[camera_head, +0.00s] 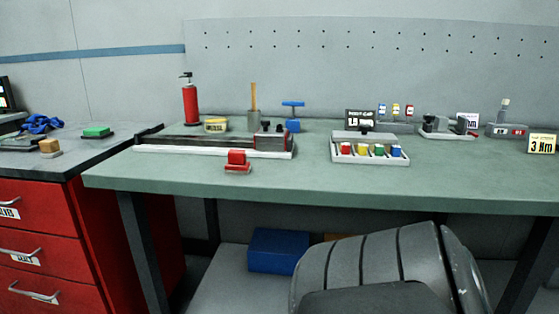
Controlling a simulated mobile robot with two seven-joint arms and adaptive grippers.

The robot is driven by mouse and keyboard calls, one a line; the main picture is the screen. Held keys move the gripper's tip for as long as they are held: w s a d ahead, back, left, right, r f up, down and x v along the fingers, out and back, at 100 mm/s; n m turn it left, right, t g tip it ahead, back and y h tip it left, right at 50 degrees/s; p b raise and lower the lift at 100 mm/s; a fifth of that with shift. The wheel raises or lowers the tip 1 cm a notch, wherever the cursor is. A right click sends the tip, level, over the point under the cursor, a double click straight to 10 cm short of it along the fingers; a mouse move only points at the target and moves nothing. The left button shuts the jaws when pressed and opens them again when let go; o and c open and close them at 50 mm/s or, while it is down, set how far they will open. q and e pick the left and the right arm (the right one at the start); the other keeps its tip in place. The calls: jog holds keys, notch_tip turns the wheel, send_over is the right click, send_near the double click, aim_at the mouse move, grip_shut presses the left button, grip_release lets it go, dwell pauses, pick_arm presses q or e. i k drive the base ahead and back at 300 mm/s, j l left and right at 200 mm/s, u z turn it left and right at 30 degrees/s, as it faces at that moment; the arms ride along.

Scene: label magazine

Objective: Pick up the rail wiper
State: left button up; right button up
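No thing in the head view is plainly marked as the rail wiper, so I cannot tell for sure which one it is. A long dark rail fixture (190,141) with a pale front edge lies on the left part of the green bench. A red block on a low base (237,160) sits in front of it. Behind it stand a blue T-handled tool (292,116) and a grey cup (254,120) with a wooden handle in it. Neither of my grippers shows in this view.
On the green bench (290,187) are a red bottle (190,104), a tray of coloured blocks (370,158) and small fixtures at the right. A red drawer cabinet (60,235) stands left. A large grey ribbed shape (375,265) fills the bottom right. The bench's front strip is clear.

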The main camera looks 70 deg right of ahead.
aim_at(236, 163)
jog(key=z, duration=1.9)
